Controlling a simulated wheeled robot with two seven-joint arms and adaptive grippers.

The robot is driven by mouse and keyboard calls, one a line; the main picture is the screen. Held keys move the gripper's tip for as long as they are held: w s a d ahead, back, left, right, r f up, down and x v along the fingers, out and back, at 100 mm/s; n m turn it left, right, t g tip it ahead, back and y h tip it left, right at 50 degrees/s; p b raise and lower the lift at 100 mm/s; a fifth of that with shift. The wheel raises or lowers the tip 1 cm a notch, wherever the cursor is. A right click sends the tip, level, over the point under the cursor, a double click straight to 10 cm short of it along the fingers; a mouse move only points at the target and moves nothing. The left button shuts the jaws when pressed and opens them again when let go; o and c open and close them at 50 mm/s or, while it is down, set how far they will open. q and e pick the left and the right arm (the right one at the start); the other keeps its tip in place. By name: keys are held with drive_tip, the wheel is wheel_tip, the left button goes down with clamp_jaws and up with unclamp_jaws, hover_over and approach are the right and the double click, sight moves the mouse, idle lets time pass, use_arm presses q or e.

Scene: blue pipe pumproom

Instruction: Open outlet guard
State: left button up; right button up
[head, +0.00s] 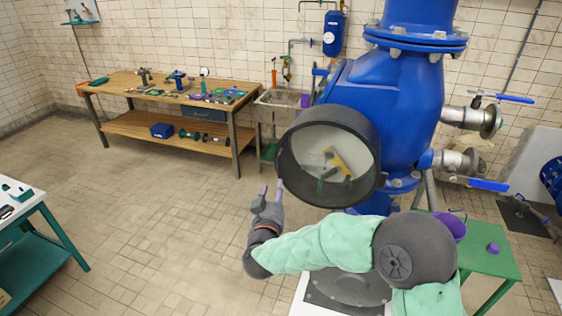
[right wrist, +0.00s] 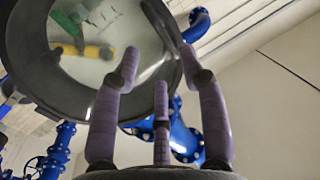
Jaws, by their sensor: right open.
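The outlet guard (head: 345,114) is a round dark ring with a pale, see-through middle on the front of the big blue pump body (head: 408,100). Yellow and green shapes show through its middle. It looks closed over the outlet; I see no gap. My right gripper (head: 272,188) is just left of the guard's lower left rim, fingers spread and empty. In the right wrist view the purple fingers (right wrist: 160,62) are apart, with the guard's dark rim (right wrist: 70,97) behind them. I cannot tell whether a finger touches it. My left gripper is out of view.
A wooden workbench (head: 140,84) with tools stands at the back left, beside a sink (head: 285,98). A teal table (head: 40,212) is at the left edge. A green table (head: 485,262) with purple items is at the lower right. The tiled floor between is clear.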

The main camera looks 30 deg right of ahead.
drive_tip(key=x, duration=0.7)
drive_tip(key=r+x, duration=0.1)
drive_tip(key=x, duration=0.3)
drive_tip(key=shift+s+d+p, duration=0.15)
drive_tip(key=shift+p, duration=0.25)
clamp_jaws()
